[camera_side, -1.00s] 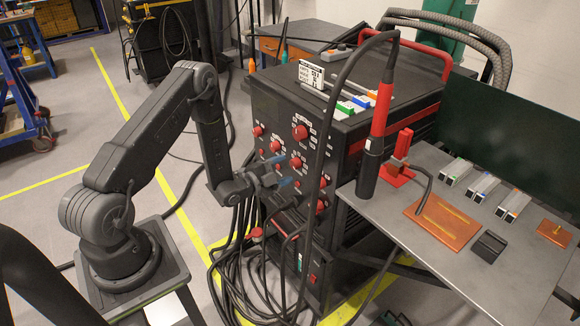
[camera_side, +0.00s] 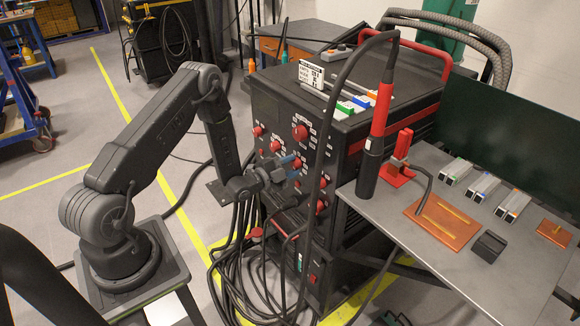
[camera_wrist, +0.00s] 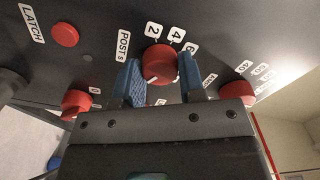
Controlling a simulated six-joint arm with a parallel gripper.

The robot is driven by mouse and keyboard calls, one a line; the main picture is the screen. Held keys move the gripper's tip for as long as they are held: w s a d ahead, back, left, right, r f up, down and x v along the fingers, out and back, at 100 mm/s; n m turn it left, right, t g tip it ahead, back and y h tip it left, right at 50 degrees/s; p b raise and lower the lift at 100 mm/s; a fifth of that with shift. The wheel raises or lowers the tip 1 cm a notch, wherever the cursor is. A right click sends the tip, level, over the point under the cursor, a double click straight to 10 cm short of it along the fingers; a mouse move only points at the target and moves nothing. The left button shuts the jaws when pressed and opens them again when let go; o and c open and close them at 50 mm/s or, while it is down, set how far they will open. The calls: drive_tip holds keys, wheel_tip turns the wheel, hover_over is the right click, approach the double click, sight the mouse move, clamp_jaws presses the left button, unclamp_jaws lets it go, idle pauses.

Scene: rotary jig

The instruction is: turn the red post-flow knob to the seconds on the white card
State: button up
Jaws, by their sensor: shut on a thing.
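A pale mark shows on the knob's near side. My gripper (camera_wrist: 162,82) has its two blue fingers on either side of this knob and is shut on it. In the side view my gripper (camera_side: 288,168) is up against the front of the welding machine, and its fingers partly hide the knob. The white card (camera_side: 311,74) stands on top of the machine; its print is too small to read.
Other red knobs are close by, including one at the right (camera_wrist: 237,92) and one at the lower left (camera_wrist: 76,102). A red LATCH button (camera_wrist: 65,34) is at the upper left. A thick torch cable (camera_side: 322,140) hangs in front of the panel.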

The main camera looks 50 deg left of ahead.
drive_tip(key=shift+c, duration=0.9)
drive_tip(key=shift+n, duration=0.3)
drive_tip(key=n, duration=1.1)
drive_tip(key=shift+n, duration=0.3)
drive_tip(key=n, duration=0.6)
drive_tip(key=shift+d, duration=0.1)
drive_tip(key=n, duration=0.5)
drive_tip(key=shift+n, duration=0.3)
